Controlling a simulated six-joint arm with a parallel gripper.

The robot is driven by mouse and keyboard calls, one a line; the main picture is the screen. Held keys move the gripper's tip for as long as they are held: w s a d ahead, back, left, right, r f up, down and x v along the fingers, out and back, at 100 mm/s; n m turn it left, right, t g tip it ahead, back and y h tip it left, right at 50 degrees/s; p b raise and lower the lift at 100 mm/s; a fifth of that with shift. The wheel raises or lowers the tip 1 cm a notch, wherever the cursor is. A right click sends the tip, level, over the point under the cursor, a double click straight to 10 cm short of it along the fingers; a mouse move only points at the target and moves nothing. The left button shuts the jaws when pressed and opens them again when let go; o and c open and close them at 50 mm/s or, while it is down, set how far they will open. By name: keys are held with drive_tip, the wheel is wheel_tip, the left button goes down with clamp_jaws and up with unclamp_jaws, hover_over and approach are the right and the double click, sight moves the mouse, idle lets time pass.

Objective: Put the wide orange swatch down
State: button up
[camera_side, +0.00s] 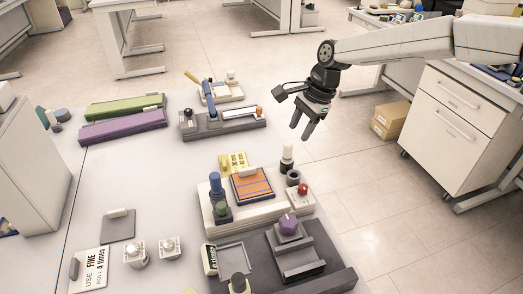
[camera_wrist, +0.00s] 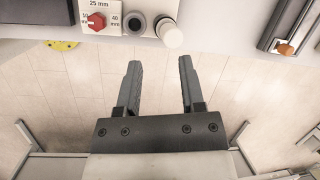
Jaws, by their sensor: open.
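The wide orange swatch (camera_side: 253,187) is a flat orange sheet with thin lines and a dark border. It lies on the pale machine (camera_side: 265,211) in the middle of the table, with a small light block at its far edge. My gripper (camera_side: 308,130) is open and empty, in the air behind and to the right of the swatch, clear of it. In the wrist view my gripper (camera_wrist: 160,64) shows two parted fingers with only floor between them. The swatch is not in the wrist view.
Green (camera_side: 125,106) and purple (camera_side: 122,127) long blocks lie at the back left. The table's left middle is bare.

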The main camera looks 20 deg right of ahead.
drive_tip(key=s+d+f+n+h, duration=0.1)
drive_tip(key=s+d+f+n, duration=0.1)
drive_tip(key=s+d+n, duration=0.5)
drive_tip(key=s+d+f+n+t+h, duration=0.1)
drive_tip(key=s+d+n, duration=0.6)
drive_tip(key=s+d, duration=0.7)
drive_tip(key=s+f+h, duration=0.1)
drive_tip(key=s+f, duration=0.1)
drive_tip(key=s, duration=0.3)
drive_tip(key=shift+s+d+n+t, duration=0.15)
drive_tip(key=shift+n+t, duration=0.15)
drive_tip(key=shift+n, duration=0.1)
drive_tip(key=shift+f, duration=0.1)
